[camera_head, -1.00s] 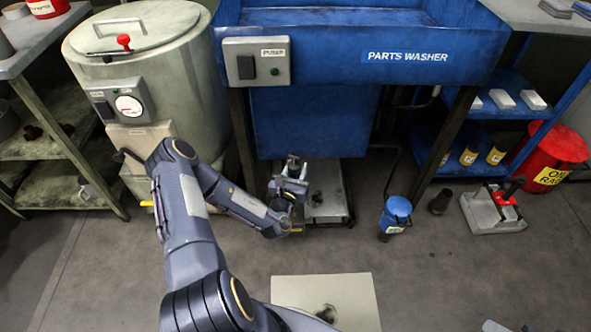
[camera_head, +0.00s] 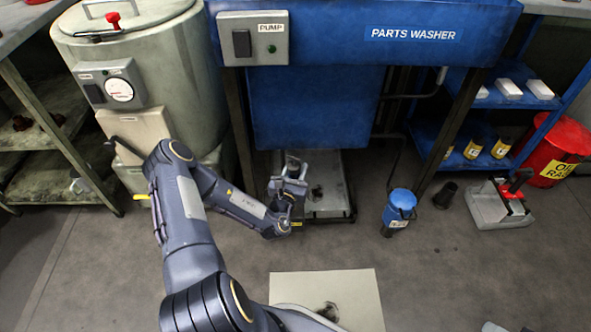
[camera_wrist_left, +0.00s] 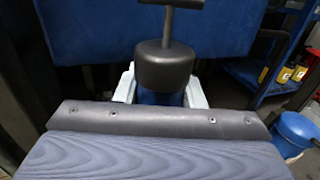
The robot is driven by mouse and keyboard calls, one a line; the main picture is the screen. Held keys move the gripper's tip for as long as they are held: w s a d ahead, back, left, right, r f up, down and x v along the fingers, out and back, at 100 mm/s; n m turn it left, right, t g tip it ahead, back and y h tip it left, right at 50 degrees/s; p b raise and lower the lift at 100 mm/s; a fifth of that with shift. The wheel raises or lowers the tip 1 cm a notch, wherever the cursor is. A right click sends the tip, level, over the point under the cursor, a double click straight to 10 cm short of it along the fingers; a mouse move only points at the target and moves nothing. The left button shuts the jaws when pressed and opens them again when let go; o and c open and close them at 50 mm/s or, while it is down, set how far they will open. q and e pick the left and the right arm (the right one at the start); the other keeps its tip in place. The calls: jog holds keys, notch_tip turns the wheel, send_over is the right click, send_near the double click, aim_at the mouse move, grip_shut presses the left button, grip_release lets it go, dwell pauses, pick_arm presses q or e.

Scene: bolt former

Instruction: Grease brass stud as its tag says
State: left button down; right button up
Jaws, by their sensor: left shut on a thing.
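My left gripper (camera_head: 291,176) is in front of the parts washer, above the low tray under it. In the left wrist view its pale fingers (camera_wrist_left: 160,92) are shut on a blue-bodied tool with a dark round cap (camera_wrist_left: 165,66) and a T-shaped handle on top. The tool stands roughly upright between the fingers; its lower part is hidden by the gripper. I cannot make out a brass stud or a readable tag. My right gripper is not in view.
The blue parts washer (camera_head: 395,70) stands behind the gripper, with the low tray (camera_head: 330,205) beneath. A blue canister (camera_head: 398,205), a dark cup (camera_head: 446,192) and a red-handled press (camera_head: 500,205) stand right. A pale mat (camera_head: 350,290) lies in front on open floor.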

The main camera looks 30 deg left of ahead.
pick_arm(q)
jog(key=shift+f, duration=1)
dwell(0.7)
jog(key=shift+r, duration=0.1)
jog(key=shift+r+p, duration=0.5)
jog(key=shift+p, duration=0.3)
jog(key=shift+f, duration=0.55)
dwell(0.8)
